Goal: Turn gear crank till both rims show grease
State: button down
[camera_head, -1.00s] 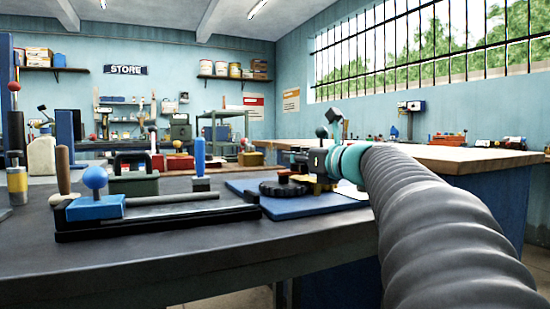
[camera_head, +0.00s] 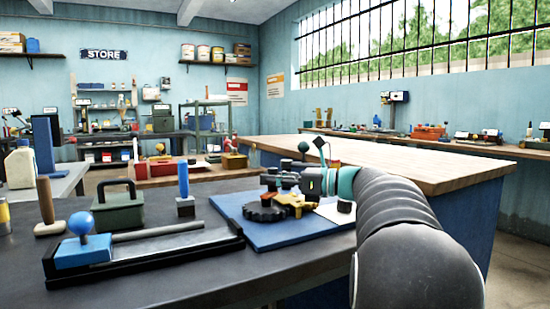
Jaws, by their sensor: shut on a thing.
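A dark toothed gear (camera_head: 258,214) lies on a blue mat (camera_head: 255,236) on the dark bench, right of centre. A yellow bracket-like part (camera_head: 297,203) stands against its right side. My gripper (camera_head: 269,182) reaches in from the right, low over the gear, and is shut at a small reddish knob (camera_head: 268,198), apparently the crank's grip. The fingers partly hide the crank. A second gear is hard to make out. I cannot see grease on any rim at this size.
A blue-knobbed slide in a black tray (camera_head: 165,257), a green box (camera_head: 117,212), a blue-handled tool (camera_head: 184,182) and a wooden-handled tool (camera_head: 46,202) stand left on the bench. A wood-topped bench (camera_head: 400,160) stands behind.

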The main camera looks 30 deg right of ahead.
jog(key=n+g+y+p, duration=0.2)
jog(key=g, duration=0.1)
jog(key=shift+w+a+r+n+y+p, duration=0.2)
jog(key=shift+w+n+y+p, duration=0.1)
jog(key=shift+w+n+p, duration=0.1)
jog(key=shift+w+a+f+n+g+y, duration=0.1)
jog(key=shift+n+g+y, duration=0.15)
jog(key=shift+n+g, duration=0.4)
jog(key=shift+a+f+n+g+y, duration=0.15)
jog(key=shift+n+g+y, duration=0.2)
jog(key=shift+g, duration=0.6)
jog(key=shift+w+a+r+n+g+y, duration=0.1)
jog(key=shift+n+g+y, duration=0.1)
jog(key=shift+n+g, duration=0.45)
jog(key=shift+a+g, duration=0.1)
jog(key=shift+g, duration=0.35)
jog(key=c, duration=1)
grip_release()
jog(key=shift+o, duration=0.2)
notch_tip(320, 180, up, 10)
